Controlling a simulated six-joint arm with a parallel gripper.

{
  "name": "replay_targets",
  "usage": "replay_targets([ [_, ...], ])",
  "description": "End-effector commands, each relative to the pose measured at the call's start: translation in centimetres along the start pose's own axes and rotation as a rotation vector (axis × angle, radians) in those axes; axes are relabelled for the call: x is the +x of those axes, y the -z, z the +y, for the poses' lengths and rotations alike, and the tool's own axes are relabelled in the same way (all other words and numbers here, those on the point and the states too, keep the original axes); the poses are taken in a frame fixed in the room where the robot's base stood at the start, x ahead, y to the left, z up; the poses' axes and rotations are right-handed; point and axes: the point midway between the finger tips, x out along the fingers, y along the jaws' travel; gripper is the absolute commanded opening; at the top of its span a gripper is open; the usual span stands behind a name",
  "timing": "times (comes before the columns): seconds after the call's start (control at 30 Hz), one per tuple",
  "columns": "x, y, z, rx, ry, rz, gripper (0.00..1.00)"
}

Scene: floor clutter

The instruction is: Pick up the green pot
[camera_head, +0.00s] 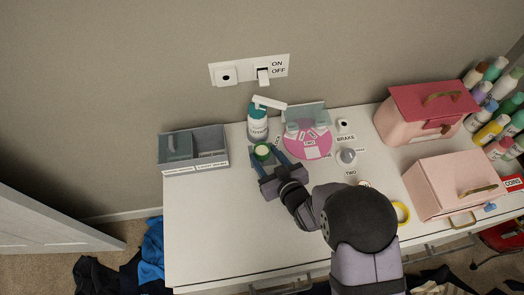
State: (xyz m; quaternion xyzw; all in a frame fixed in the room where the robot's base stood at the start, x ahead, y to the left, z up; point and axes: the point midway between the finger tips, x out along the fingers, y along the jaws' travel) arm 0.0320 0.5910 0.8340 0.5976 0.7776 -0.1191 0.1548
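The green pot (262,151) is a small round container with a dark green side and a paler top. It is near the back of the white tabletop, in front of a teal-and-white pump bottle. My gripper (263,158) reaches it from the front right, with its two blue-grey fingers apart and one on each side of the pot. I cannot tell whether the fingers touch the pot. The pot's lower part is partly hidden by the fingers.
The pump bottle (257,123) stands close behind. A grey divided tray (182,164) is left, a pink disc (315,141) right. Pink boxes (418,120) and several bottles fill the right side. A yellow ring (402,213) lies near my arm. The front left tabletop is clear.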

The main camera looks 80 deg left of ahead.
Motion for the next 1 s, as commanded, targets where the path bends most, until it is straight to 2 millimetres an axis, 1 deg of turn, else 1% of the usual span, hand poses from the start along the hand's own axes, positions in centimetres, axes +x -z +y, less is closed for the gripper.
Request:
replay_targets([
  [0.03,0.0,0.0,0.0,0.000,0.000,0.000,0.33],
  [0.07,0.0,0.0,0.0,0.000,0.000,0.000,0.26],
  [0.1,0.0,0.0,0.0,0.000,0.000,0.000,0.16],
  [0.13,0.0,0.0,0.0,0.000,0.000,0.000,0.13],
  [0.17,0.0,0.0,0.0,0.000,0.000,0.000,0.13],
  [0.2,0.0,0.1,0.0,0.000,0.000,0.001,0.10],
  [0.47,-0.1,0.1,0.0,0.000,0.000,0.001,0.10],
  [0.67,-0.3,0.7,0.0,-0.001,0.000,0.002,0.10],
  [0.87,-0.9,2.3,0.1,-0.001,-0.001,0.004,0.10],
  [1.0,-1.6,3.9,0.0,-0.002,-0.001,0.005,0.10],
])
